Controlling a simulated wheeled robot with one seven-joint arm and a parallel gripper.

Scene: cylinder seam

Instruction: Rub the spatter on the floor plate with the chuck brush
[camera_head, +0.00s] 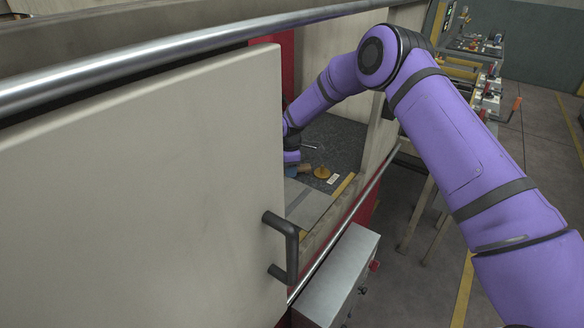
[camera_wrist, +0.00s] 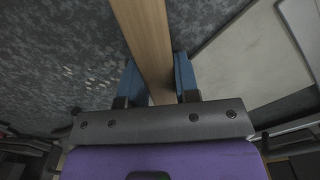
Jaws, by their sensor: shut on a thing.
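My gripper (camera_wrist: 158,75) is shut on a long flat wooden handle (camera_wrist: 145,30), with one blue finger on each side. The handle looks like the chuck brush's; its bristles are out of the wrist view. In the head view, my gripper (camera_head: 291,172) is small and partly hidden behind the door edge, with a bit of wood (camera_head: 305,168) beside it. The dark speckled floor plate (camera_head: 340,145) lies beneath; it also shows in the wrist view (camera_wrist: 40,40). Pale flecks (camera_wrist: 75,75) on it at left may be the spatter. I cannot tell whether the brush touches the plate.
A large pale door (camera_head: 140,190) with a black handle (camera_head: 283,247) covers the left of the opening. An orange-brown round object (camera_head: 322,172) and a small white tag (camera_head: 332,179) lie inside. A pale flat panel (camera_wrist: 265,55) is at right in the wrist view.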

